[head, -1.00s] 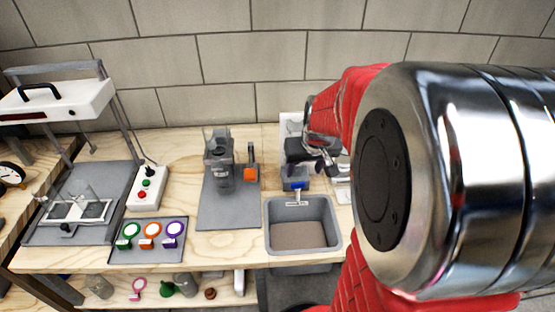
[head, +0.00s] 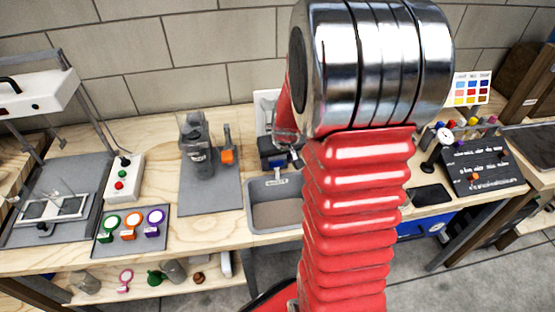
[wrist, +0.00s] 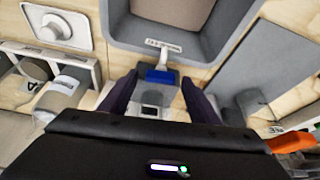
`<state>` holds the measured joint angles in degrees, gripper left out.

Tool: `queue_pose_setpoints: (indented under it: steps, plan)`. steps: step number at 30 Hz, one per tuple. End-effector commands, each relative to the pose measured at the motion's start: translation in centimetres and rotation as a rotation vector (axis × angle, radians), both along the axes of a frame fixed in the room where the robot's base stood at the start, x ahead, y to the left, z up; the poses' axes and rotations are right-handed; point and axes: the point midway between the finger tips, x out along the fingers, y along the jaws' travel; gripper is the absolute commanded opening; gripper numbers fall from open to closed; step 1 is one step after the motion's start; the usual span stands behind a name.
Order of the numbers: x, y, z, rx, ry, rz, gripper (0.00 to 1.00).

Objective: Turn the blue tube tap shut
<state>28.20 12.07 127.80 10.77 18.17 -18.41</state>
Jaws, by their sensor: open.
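The blue tap (wrist: 160,76) shows in the wrist view just below the grey basin's edge, between my fingertips, with a pale metal spout reaching toward the basin. My gripper (wrist: 160,82) is open, one finger on each side of the tap. I cannot tell whether either finger touches it. In the head view a small bit of blue (head: 279,162) shows behind the basin, beside my gripper (head: 285,145). My arm hides part of that area, and the tap's handle position is hard to make out.
The grey basin (head: 252,197) is sunk in the wooden bench. A grey mat (head: 208,200) with a clear vessel (head: 198,150) and an orange-tipped item (head: 227,156) lies left of it. A black control board (head: 485,170) and gauge (head: 436,147) are at the right.

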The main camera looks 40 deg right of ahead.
Motion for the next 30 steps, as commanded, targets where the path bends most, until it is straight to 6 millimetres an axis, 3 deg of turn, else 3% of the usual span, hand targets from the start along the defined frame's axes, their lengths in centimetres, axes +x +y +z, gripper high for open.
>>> queue_pose_setpoints:
  steps: [10,27,30]
  plan:
    - [0.10,-0.04,-0.26,0.000,0.000,-0.001,0.56]
    - [0.09,-0.03,-0.24,0.000,0.000,-0.001,0.16]
    - [0.09,-0.03,-0.23,0.000,0.000,-0.001,0.15]
